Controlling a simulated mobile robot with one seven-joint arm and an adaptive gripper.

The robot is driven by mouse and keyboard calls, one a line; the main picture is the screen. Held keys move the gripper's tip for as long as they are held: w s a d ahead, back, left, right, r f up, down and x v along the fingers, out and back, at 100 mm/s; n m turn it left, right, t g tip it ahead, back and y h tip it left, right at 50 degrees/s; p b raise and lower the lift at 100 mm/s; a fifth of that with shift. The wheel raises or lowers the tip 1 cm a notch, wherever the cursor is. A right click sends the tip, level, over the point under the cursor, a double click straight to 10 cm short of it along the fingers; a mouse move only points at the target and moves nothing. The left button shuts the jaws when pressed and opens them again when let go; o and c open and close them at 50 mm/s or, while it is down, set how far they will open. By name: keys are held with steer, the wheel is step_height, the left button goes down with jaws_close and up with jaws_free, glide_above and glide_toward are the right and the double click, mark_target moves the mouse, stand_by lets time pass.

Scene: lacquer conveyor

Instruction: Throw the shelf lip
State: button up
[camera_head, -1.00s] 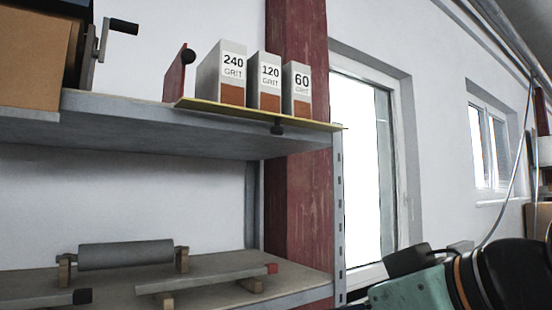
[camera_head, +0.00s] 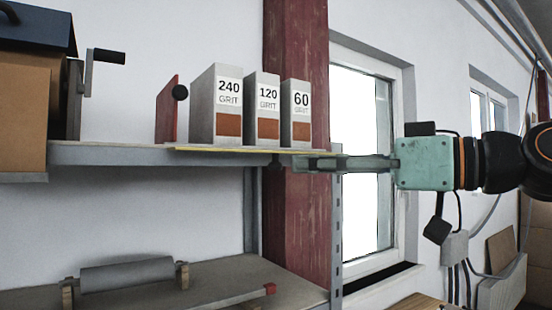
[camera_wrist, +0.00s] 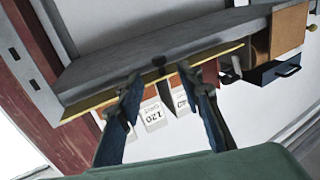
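The shelf lip looks like a thin yellow strip (camera_head: 225,150) along the front edge of the upper shelf, seen almost edge-on in the head view. It also shows as a long yellow band (camera_wrist: 208,55) in the wrist view. A small dark knob (camera_head: 275,160) hangs under it, close to my fingertips. My gripper (camera_head: 298,163) reaches in level from the right at lip height. In the wrist view its two fingers (camera_wrist: 160,76) are apart, with the knob (camera_wrist: 158,61) showing between and just beyond their tips. I cannot tell whether they touch it.
Three grit boxes, 240 (camera_head: 216,105), 120 (camera_head: 262,110) and 60 (camera_head: 296,113), stand upright behind the lip. A red plate (camera_head: 168,112) with a black knob stands left of them. A cardboard box (camera_head: 25,115) is far left. A grey roller (camera_head: 127,274) lies on the lower shelf.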

mark_target(281, 165)
steer(key=p+x, duration=0.1)
steer(key=x, duration=0.6)
steer(key=shift+w+a+p, duration=0.3)
steer(key=shift+c, duration=0.4)
jaws_close()
